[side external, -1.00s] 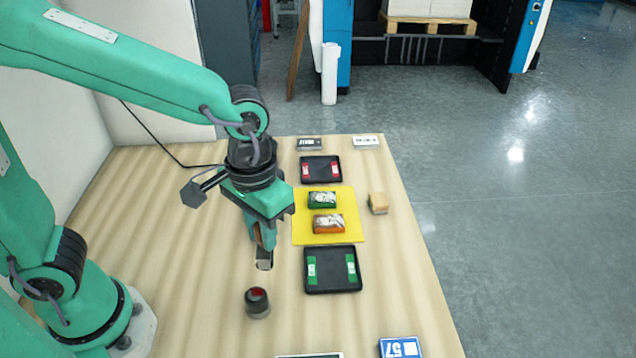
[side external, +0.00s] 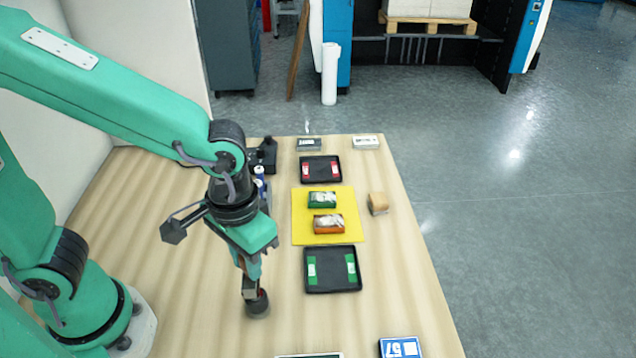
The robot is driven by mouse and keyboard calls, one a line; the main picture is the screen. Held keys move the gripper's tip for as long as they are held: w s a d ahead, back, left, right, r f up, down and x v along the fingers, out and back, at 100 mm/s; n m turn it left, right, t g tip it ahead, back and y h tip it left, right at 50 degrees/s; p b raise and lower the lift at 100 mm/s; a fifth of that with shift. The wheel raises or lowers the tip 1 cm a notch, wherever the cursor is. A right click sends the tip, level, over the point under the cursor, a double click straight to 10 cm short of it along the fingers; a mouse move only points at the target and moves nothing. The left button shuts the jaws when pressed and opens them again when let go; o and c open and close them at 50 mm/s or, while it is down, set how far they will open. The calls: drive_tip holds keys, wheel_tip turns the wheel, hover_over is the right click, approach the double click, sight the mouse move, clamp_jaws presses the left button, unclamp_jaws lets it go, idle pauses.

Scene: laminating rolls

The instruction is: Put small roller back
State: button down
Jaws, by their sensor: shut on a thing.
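A short, dark cylinder (side external: 258,305), which I take for the small roller, stands upright on the wooden table, left of the green-marked black tray (side external: 332,286). My gripper (side external: 250,288) points down at it and looks shut on its upper part. The fingertips cover most of its reddish top. The exact contact is too small to make out.
A yellow mat (side external: 298,236) holds a green box (side external: 322,200) and an orange box (side external: 328,224). A red-marked black tray (side external: 320,183) lies behind it, a tan block (side external: 378,203) to its right. A blue-and-white card (side external: 400,347) lies at the front. Small bottles (side external: 259,180) stand behind my wrist.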

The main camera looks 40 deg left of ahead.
drive_tip(key=w+a+f, duration=0.5)
drive_tip(key=w+a, duration=0.1)
drive_tip(key=w, duration=0.1)
drive_tip(key=shift+w+f, duration=0.2)
drive_tip(key=shift+f, duration=0.15)
drive_tip(key=shift+f, duration=2)
drive_tip(key=shift+f, duration=0.1)
drive_tip(key=c, duration=1.2)
unclamp_jaws()
drive_tip(key=shift+c, duration=0.2)
wheel_tip(320, 180, up, 12)
drive_tip(key=shift+a+r, duration=0.15)
drive_tip(key=shift+r, duration=0.05)
